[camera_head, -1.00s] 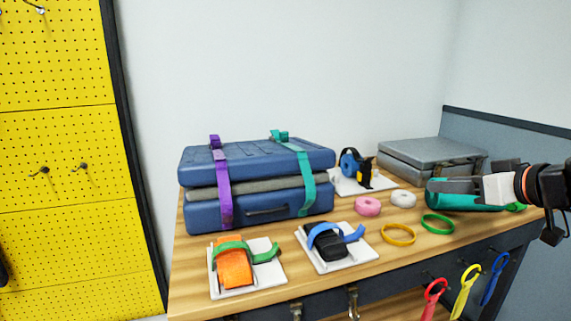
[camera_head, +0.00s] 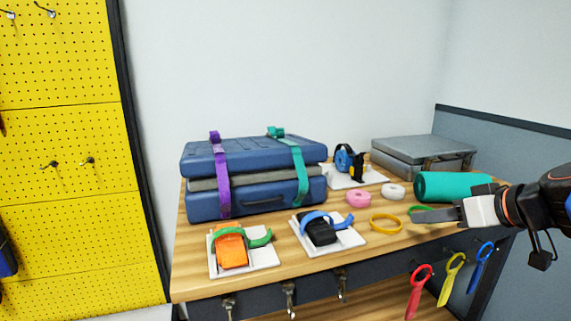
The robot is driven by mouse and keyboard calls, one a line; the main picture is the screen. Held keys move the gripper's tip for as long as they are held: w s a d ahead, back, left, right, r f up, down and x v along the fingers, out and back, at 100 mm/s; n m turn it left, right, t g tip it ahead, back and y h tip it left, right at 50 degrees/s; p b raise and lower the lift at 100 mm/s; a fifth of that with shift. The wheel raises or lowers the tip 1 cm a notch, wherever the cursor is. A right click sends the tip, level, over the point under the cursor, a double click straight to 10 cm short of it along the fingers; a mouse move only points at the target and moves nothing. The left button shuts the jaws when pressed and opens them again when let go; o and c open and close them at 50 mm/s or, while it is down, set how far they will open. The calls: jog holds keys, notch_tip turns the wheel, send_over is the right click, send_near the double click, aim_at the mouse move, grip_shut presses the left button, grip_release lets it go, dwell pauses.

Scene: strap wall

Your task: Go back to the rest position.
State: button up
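My gripper (camera_head: 440,215) reaches in from the right edge, over the front right of the wooden table (camera_head: 285,278). It is seen side-on, so the gap between its fingers does not show. It overlaps the green ring (camera_head: 421,209) in the picture; I cannot tell whether they touch. A teal roll (camera_head: 452,186) lies just behind it. No object shows carried by the gripper.
A blue case (camera_head: 258,205) with purple and teal straps stands at the back left. White trays hold an orange block (camera_head: 231,252) and a black block (camera_head: 320,231). A grey case (camera_head: 425,152) stands behind.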

jog(key=s+a+f+m+g+h, duration=0.2)
jog(key=s+f+m+g+h, duration=0.1)
jog(key=s+f, duration=1)
jog(key=shift+s+f+g+h, duration=0.25)
jog(key=shift+f+g+h, duration=0.45)
jog(key=shift+f+g, duration=1)
jog(key=shift+f+t, duration=0.4)
